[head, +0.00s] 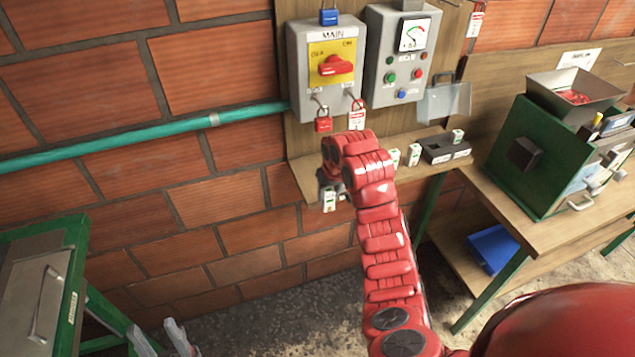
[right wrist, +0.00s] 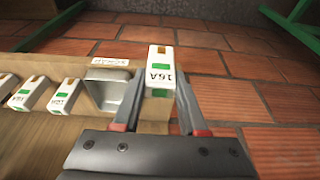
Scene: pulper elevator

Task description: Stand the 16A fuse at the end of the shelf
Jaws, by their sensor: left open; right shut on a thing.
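My right gripper (right wrist: 158,105) is shut on the white 16A fuse (right wrist: 159,68), which has a green patch and an orange-brown mark. In the head view the fuse (head: 329,200) shows below my right gripper (head: 331,188), at the left end of the wooden shelf (head: 308,178), by its front edge. I cannot tell whether it touches the shelf. The shelf's bare wood (right wrist: 75,130) shows in the right wrist view. My left gripper (head: 163,343) is open and empty at the bottom left, far from the shelf.
Other white fuses (right wrist: 62,97) and a grey metal cup (right wrist: 118,88) stand on the shelf beside the held fuse. A black holder (head: 440,148) is further right. The MAIN switch box (head: 303,75) with a red padlock (head: 323,124) hangs above. A green machine (head: 535,170) stands right.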

